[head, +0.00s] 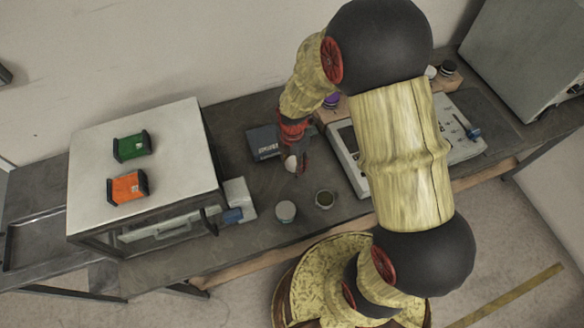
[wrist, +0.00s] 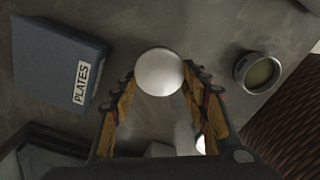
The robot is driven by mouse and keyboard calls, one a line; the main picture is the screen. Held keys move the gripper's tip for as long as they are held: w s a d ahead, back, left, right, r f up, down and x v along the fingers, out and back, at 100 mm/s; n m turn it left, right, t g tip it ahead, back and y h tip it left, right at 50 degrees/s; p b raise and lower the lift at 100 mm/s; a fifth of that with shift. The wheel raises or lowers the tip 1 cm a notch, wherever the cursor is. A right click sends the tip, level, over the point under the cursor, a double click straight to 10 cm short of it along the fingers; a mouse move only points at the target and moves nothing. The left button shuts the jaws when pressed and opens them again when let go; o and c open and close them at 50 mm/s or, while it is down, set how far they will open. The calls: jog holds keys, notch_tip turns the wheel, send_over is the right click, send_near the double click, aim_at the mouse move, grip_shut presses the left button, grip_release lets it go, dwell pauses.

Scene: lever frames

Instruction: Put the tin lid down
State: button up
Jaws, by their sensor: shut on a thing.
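My gripper (head: 297,158) is shut on a pale, round, smooth thing, which I take to be the tin lid (head: 291,163). In the wrist view the tin lid (wrist: 160,72) sits between the fingertips and hides the bench behind it. It appears held above the bench, though the exact gap is hard to tell.
A dark blue box labelled PLATES (wrist: 58,68) lies behind my gripper. A large metal cabinet (head: 150,165) bearing green and orange packs is at left; a white panel device (head: 345,150) is at right.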

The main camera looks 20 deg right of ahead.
aim_at(292, 165)
jog(key=shift+w+f+b, duration=0.15)
jog(key=shift+f+b, duration=0.3)
jog(key=shift+f, duration=1.25)
jog(key=shift+f, duration=0.15)
jog(key=o, duration=0.9)
notch_tip(292, 165, up, 12)
jog(key=p, duration=0.2)
jog(key=shift+p, duration=0.4)
jog(key=s+r+m+t, duration=0.2)
jog(key=s+r+m, duration=0.3)
jog(key=r+m, duration=0.2)
jog(key=s+r+m+t, duration=0.1)
jog(key=s+r+m, duration=0.5)
jog(key=r, duration=0.5)
jog(key=s+d+r+m+t, duration=0.1)
jog(key=s+r+m+t, duration=0.1)
jog(key=s+r+m, duration=0.3)
jog(key=shift+s+r+m+t, duration=0.15)
jog(key=shift+s+r+m, duration=0.05)
jog(key=shift+r+m, duration=1)
jog(key=shift+s+r+m+t, duration=0.15)
jog(key=shift+r+m, duration=0.75)
jog(key=shift+m, duration=0.6)
